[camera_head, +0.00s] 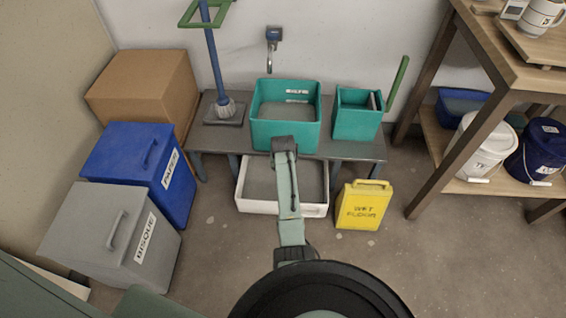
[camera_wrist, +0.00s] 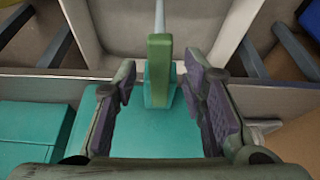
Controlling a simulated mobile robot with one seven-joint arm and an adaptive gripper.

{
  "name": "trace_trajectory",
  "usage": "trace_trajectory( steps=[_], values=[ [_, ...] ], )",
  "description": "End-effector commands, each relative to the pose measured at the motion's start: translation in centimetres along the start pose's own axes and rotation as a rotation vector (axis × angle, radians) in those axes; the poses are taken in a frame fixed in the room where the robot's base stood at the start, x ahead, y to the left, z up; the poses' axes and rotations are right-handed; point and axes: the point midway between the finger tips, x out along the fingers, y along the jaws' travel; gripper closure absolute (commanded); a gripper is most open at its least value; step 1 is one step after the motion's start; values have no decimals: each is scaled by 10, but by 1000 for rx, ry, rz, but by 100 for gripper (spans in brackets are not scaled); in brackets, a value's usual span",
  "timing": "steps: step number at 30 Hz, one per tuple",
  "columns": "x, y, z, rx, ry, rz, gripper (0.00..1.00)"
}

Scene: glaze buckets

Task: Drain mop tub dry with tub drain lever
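The teal mop tub (camera_head: 286,134) stands on the grey bench, with a greyish surface showing inside; I cannot tell how deep it is. My gripper (camera_head: 284,146) is at the tub's front wall. In the wrist view, a green upright lever (camera_wrist: 159,62) with a teal base stands between my open fingers (camera_wrist: 160,85). A gap shows on both sides, so the fingers do not grip it. A thin pale line runs beyond the lever towards the white basin; I cannot tell if it is water. In the head view my gripper hides the lever.
The white basin (camera_head: 318,211) sits on the floor below the bench (camera_head: 227,144). A teal wringer bucket (camera_head: 355,126) with a green handle stands right of the tub, a mop (camera_head: 211,55) to its left. A yellow floor sign (camera_head: 363,207), bins and a shelf flank the area.

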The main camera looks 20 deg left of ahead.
Motion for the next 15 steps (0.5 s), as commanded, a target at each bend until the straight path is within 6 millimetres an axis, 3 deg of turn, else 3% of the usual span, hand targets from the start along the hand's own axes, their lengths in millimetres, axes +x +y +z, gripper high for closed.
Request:
trace_trajectory(
  steps=[5, 15],
  values=[
    [-22, 0, 0, 0, 4, 0, 62],
    [-93, 0, -1, 0, 4, 0, 62]
  ],
)
